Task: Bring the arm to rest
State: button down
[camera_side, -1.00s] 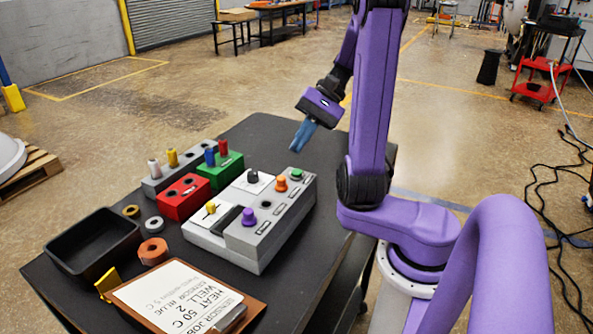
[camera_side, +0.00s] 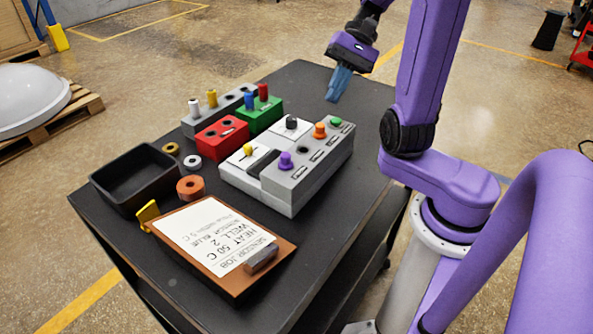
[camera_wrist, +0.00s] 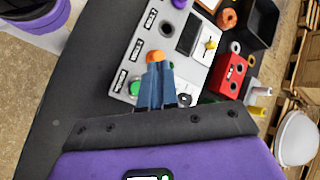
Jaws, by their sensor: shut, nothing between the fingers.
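My gripper (camera_side: 337,84) hangs above the far end of the black table (camera_side: 330,270), past the grey control box, with its blue fingers pointing down. The fingers are together and empty. In the wrist view the fingertips (camera_wrist: 155,68) overlap the orange knob in the picture, but the side view shows them apart from the box. The grey and white control box (camera_side: 290,190) carries purple, orange, green, black and yellow knobs.
A red block (camera_side: 222,138), a green block (camera_side: 262,115) and a grey rack (camera_side: 190,126) with coloured pegs stand left of the box. A black tray (camera_side: 137,200), several rings (camera_side: 190,187) and a clipboard (camera_side: 215,285) lie nearer. The table's far end is clear.

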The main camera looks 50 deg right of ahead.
jog(key=a+n+g, duration=0.1)
jog(key=f+n+h, duration=0.1)
jog(key=shift+s+a+f+n+g, duration=0.15)
jog(key=shift+a+n+g, duration=0.2)
jog(key=shift+n+g, duration=0.05)
jog(key=n+h, duration=0.1)
jog(key=s+a+f+n+g, duration=0.1)
jog(key=shift+a+n+h, duration=0.3)
jog(key=shift+n+h, duration=0.1)
jog(key=n, duration=0.1)
jog(key=s+a+f+n+h, duration=0.1)
jog(key=shift+a+n+g+h, duration=0.1)
jog(key=shift+n+g+h, duration=0.2)
jog(key=shift+n+g, duration=0.1)
jog(key=s+a+f+n+t+h, duration=0.2)
jog(key=s+a+n, duration=0.3)
jog(key=s+n, duration=0.6)
jog(key=shift+s+a+f+n+t+h, duration=0.3)
jog(key=shift+n+t+h, duration=0.35)
jog(key=shift+n, duration=0.85)
jog(key=shift+a+r, duration=0.1)
